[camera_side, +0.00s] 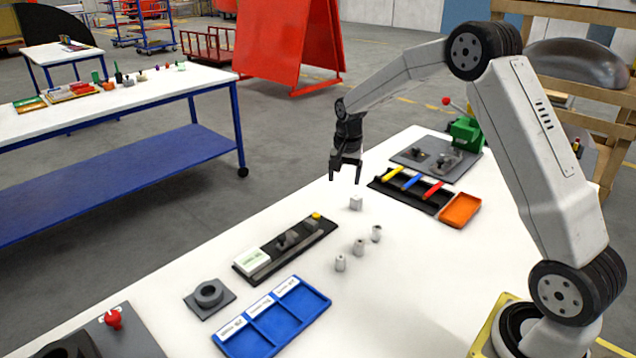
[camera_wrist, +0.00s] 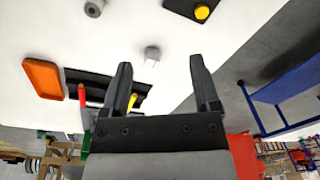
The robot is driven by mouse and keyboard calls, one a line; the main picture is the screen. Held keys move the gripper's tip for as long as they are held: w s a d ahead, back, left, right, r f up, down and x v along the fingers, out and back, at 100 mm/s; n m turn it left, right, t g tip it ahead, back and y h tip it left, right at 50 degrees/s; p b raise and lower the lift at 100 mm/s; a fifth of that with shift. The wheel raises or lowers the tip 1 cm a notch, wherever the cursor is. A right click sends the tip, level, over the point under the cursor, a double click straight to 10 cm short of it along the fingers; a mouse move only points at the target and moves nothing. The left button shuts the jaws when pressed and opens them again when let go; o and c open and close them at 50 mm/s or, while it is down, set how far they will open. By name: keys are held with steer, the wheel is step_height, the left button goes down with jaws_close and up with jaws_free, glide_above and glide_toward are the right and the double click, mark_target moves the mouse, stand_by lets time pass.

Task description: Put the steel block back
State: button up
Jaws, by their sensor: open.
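The steel block (camera_side: 356,203) is a small pale grey cube standing alone on the white table. In the wrist view the block (camera_wrist: 152,55) shows beyond the fingertips, between the lines of the two fingers and nearer the left one. My gripper (camera_side: 345,180) is open and empty, pointing down above the table near its far edge. In the side view it is above and slightly left of the block, apart from it. In the wrist view both dark fingers of the gripper (camera_wrist: 161,62) are spread wide with nothing between them.
Several small steel cylinders (camera_side: 359,247) stand in front of the block. A black tray with coloured-handled tools (camera_side: 411,184) and an orange tray (camera_side: 460,210) lie to the right. A black fixture (camera_side: 285,252) and a blue compartment tray (camera_side: 273,322) lie at front left.

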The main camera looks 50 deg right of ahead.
steer(key=s+a+n, duration=0.6)
steer(key=s+a, duration=0.2)
steer(key=s, duration=0.3)
steer(key=s+a+f+n+t, duration=0.1)
steer(key=s+a+n, duration=0.4)
steer(key=s+a, duration=0.3)
steer(key=s, duration=0.3)
steer(key=shift+n+t, duration=0.3)
steer(key=shift+n, duration=0.1)
